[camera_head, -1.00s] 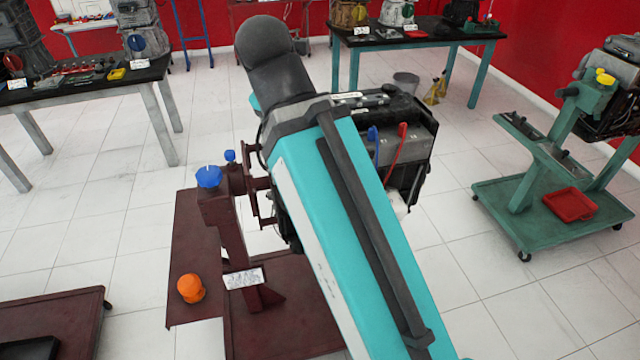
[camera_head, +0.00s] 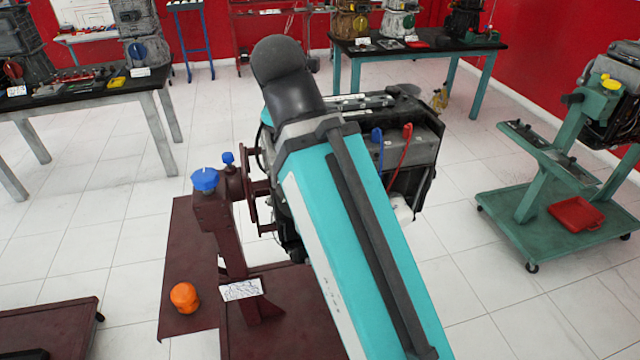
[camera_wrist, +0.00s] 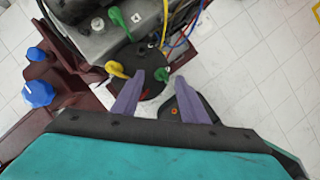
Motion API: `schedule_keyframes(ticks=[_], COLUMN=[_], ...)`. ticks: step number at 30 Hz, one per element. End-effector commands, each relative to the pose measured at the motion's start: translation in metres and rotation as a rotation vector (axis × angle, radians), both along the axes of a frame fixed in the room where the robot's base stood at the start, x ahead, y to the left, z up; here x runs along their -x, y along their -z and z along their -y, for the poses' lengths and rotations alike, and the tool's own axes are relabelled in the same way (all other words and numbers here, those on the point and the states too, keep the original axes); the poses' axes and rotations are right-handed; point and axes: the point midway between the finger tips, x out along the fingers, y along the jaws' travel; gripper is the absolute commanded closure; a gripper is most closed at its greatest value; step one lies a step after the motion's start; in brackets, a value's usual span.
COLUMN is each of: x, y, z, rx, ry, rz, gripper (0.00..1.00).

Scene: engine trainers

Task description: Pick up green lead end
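My gripper (camera_wrist: 160,76) is open, its two purple fingers apart, in the wrist view. A green piece (camera_wrist: 163,74) shows between and beyond the fingertips, near the right one; I cannot tell its distance or whether it is a lead end. Another green lead end (camera_wrist: 118,17) stands upright on the engine's grey top, left of a yellow lead (camera_wrist: 165,18). A yellow piece (camera_wrist: 116,69) lies left of the left fingertip. In the head view my arm hides the gripper and the green ends.
The engine (camera_head: 420,150) on its maroon stand (camera_head: 235,240) has a blue lead end (camera_head: 377,136) and a red one (camera_head: 407,131) on top. A blue lead (camera_wrist: 186,38) runs beside the yellow one. A green trolley (camera_head: 530,215) stands right, with open floor between.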

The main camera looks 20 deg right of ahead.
Motion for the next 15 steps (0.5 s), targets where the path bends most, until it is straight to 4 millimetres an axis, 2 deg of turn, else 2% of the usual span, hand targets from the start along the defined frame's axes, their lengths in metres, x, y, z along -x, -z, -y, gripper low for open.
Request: schedule_keyframes(ticks=[8, 15], x=[0.0, -0.0004], y=[0.0005, 0.0084], z=[-0.0008, 0.0005], rx=[0.0, 0.0], ry=[-0.001, -0.003], rz=[0.0, 0.001], gripper=[0.6, 0.6])
